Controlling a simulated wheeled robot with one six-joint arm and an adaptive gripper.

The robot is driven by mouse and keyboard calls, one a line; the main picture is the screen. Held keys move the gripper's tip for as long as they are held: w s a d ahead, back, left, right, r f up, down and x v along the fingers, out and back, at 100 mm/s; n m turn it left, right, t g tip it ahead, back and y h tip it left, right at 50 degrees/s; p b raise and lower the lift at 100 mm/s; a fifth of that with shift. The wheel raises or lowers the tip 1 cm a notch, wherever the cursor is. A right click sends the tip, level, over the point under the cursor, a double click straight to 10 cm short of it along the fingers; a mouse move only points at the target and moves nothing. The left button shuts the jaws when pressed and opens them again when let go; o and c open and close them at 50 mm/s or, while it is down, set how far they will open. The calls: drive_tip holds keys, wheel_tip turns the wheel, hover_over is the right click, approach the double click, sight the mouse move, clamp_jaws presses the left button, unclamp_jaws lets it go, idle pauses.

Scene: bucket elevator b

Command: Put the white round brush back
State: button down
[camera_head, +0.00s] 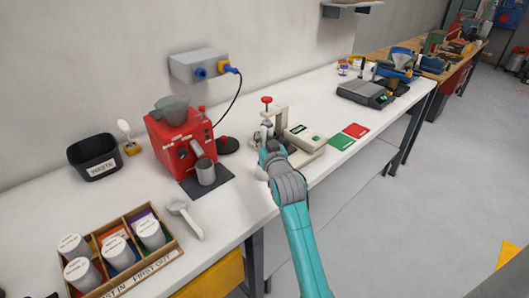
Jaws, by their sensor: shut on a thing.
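My gripper (265,137) is at the left side of the cream press-like device (304,142), in the middle of the bench. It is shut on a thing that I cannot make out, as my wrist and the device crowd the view. A pale patch shows just left of my wrist; I cannot tell whether it is a held brush. A white round-headed tool (124,127) stands upright in a small yellow holder (132,149) beside the waste bin. I cannot tell whether this is the white round brush.
A red grinder (178,145) with a metal cup (205,172) stands left of my gripper. A black waste bin (93,158), a pale scoop (183,213) and a wooden box of jars (158,262) are further left. Red and green cards (347,138) and a scale (364,93) lie right.

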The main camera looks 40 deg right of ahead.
drive_tip(key=shift+f, duration=2.15)
drive_tip(key=shift+f, duration=0.1)
drive_tip(key=c, duration=1.1)
unclamp_jaws()
drive_tip(key=shift+a, duration=0.1)
drive_tip(key=shift+o, duration=0.2)
drive_tip(key=shift+s, duration=0.1)
drive_tip(key=v, duration=1.1)
drive_tip(key=shift+s+a, duration=0.2)
drive_tip(key=shift+s, duration=0.1)
drive_tip(key=shift+a, duration=0.1)
